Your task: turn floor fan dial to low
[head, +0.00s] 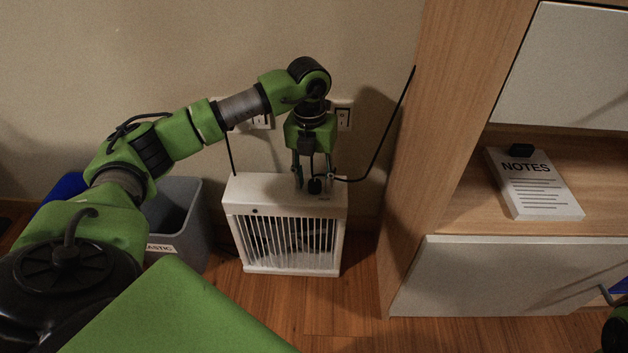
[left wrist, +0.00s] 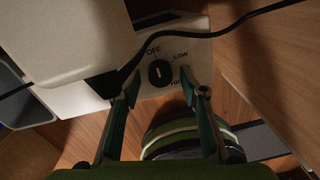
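The white floor fan (head: 285,235) stands upright on the wood floor against the wall. Its black dial (head: 314,186) is on the top face near the right end. In the left wrist view the dial (left wrist: 159,72) shows with the labels OFF, LOW and HIGH around it; its pointer is too dark to read surely. My left gripper (head: 313,180) points down over the dial, fingers apart, one on each side. In the left wrist view the gripper (left wrist: 158,80) is open with the dial between its fingertips; contact cannot be told.
A black cable (head: 385,137) runs by the fan's right side and crosses the left wrist view. A grey bin (head: 181,215) stands left of the fan. A wooden cabinet (head: 405,200) is close on the right, holding a notes pad (head: 535,185). Wall outlets (head: 343,117) are behind.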

